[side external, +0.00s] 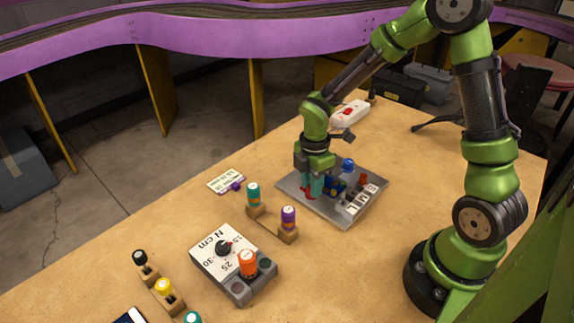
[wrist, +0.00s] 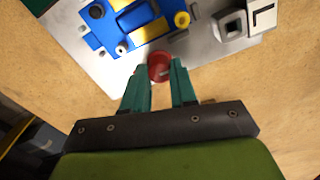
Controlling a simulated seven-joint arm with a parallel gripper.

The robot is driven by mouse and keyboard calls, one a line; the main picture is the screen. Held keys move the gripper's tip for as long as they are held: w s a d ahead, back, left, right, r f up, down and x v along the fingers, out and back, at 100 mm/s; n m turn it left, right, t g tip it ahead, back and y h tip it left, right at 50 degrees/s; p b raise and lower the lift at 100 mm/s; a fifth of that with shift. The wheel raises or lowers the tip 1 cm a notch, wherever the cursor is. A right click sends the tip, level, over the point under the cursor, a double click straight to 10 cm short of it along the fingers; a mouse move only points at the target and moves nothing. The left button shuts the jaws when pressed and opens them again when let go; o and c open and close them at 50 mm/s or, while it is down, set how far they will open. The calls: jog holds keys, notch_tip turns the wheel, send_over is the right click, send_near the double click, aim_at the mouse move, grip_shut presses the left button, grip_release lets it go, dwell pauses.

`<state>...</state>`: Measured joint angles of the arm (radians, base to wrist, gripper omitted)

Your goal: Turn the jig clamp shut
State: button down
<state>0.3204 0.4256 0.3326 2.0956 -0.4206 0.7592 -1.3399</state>
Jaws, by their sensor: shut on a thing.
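The jig is a grey metal plate (side external: 348,213) with a blue block (side external: 341,190) on it. In the wrist view the blue block (wrist: 128,22) fills the upper left, with yellow parts and round studs on it. A red clamp handle (side external: 307,195) is at the plate's left side; in the wrist view the red handle (wrist: 159,66) looks round, beside the blue block. My gripper (side external: 314,188) points down over it. In the wrist view my gripper's (wrist: 162,74) teal fingers are shut on the red handle, one on each side, hiding part of it.
A torque box (side external: 209,262) with a dial and orange-topped driver stands front left. Bits in wooden holders, teal (side external: 253,193) and purple (side external: 288,217), stand between it and the jig. A white power strip (side external: 350,113) lies behind. The table right of the jig is bare.

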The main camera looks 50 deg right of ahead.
jog(key=m, duration=0.4)
jog(key=shift+m, duration=0.4)
jog(key=m, duration=0.4)
jog(key=shift+m, duration=0.3)
jog(key=m, duration=0.4)
jog(key=shift+w+m, duration=0.1)
jog(key=shift+m, duration=2.2)
jog(key=c, duration=0.9)
grip_release()
